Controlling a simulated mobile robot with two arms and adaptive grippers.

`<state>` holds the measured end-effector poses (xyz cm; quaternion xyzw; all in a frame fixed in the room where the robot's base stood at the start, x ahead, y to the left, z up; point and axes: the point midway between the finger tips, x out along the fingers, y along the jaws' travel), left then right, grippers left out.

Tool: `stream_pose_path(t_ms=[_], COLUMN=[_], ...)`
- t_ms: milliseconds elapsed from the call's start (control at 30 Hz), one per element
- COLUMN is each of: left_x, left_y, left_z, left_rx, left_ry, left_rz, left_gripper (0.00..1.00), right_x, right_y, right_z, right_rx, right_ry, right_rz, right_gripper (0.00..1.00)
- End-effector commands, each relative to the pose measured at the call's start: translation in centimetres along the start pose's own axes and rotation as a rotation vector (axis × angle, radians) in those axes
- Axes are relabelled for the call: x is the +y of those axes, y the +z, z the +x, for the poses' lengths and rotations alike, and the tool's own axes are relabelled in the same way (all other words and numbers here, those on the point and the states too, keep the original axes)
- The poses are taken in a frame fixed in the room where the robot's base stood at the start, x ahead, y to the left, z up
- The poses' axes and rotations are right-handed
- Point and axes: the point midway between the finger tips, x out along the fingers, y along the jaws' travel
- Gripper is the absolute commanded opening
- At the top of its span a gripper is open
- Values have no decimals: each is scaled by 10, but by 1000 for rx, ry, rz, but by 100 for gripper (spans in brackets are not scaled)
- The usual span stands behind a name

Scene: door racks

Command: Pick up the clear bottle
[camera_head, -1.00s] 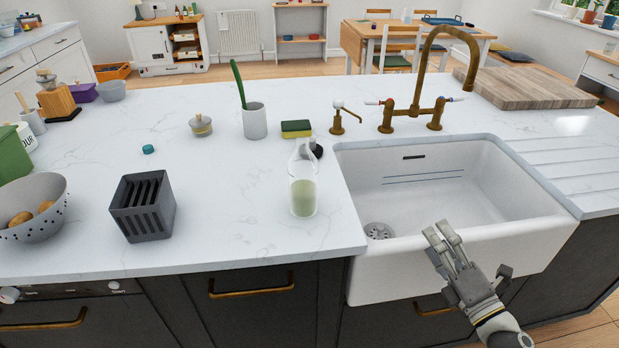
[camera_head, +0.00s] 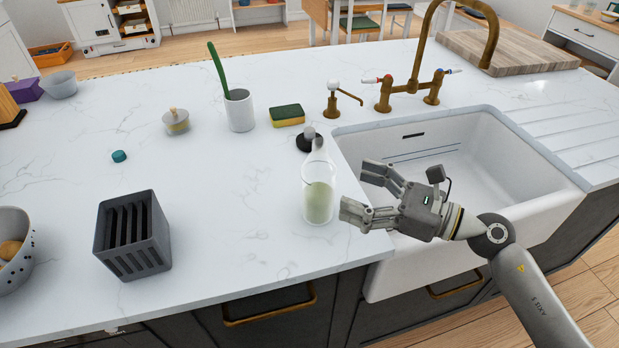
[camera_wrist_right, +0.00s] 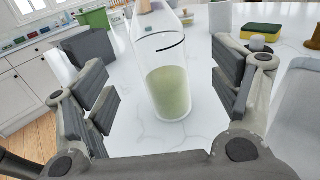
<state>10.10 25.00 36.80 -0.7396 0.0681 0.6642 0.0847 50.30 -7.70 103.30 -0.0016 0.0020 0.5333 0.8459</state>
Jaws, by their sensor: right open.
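The clear bottle (camera_head: 319,198) stands upright on the white marble counter, left of the sink. It is see-through and its lower part looks pale green. My right gripper (camera_head: 354,194) is open just to the right of the bottle, with its fingers pointing left toward it. In the right wrist view the bottle (camera_wrist_right: 168,85) stands ahead between the two spread fingers (camera_wrist_right: 168,98), and neither finger appears to touch it. My left gripper is not in view.
The sink (camera_head: 450,160) lies right of the bottle, with a brass tap (camera_head: 412,90) behind. A black stopper-like item (camera_head: 309,141) and a sponge (camera_head: 287,115) are behind the bottle. A grey slotted holder (camera_head: 133,236) stands left. The counter between holder and bottle is clear.

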Motion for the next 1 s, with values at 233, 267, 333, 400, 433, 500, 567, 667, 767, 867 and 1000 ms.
stream_pose_path(t_ms=[233, 267, 333, 400, 433, 500, 567, 667, 767, 867, 1000], left_x=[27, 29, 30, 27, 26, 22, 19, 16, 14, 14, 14], left_y=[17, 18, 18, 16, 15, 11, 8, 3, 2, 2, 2], left_z=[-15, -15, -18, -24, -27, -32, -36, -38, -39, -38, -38], left_rx=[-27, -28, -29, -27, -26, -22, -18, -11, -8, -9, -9], left_ry=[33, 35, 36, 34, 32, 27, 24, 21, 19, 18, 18], left_rz=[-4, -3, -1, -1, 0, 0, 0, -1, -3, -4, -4], left_gripper=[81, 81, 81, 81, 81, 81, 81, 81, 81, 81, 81], right_x=[0, 0, -1, 0, 0, 0, 0, 0, 0, 0, 0], right_y=[3, 2, 3, 4, 4, 4, 3, 2, 0, -1, -1], right_z=[32, 34, 38, 46, 51, 62, 70, 81, 86, 86, 86], right_rx=[-4, -3, -3, -5, -5, -5, -5, -4, -3, -3, -3], right_ry=[-1, -1, -2, -1, 0, -1, -1, -2, -2, -2, -2], right_rz=[4, 4, 5, 6, 7, 7, 7, 5, 5, 5, 5], right_gripper=[83, 83, 83, 83, 83, 83, 83, 83, 83, 83, 78])
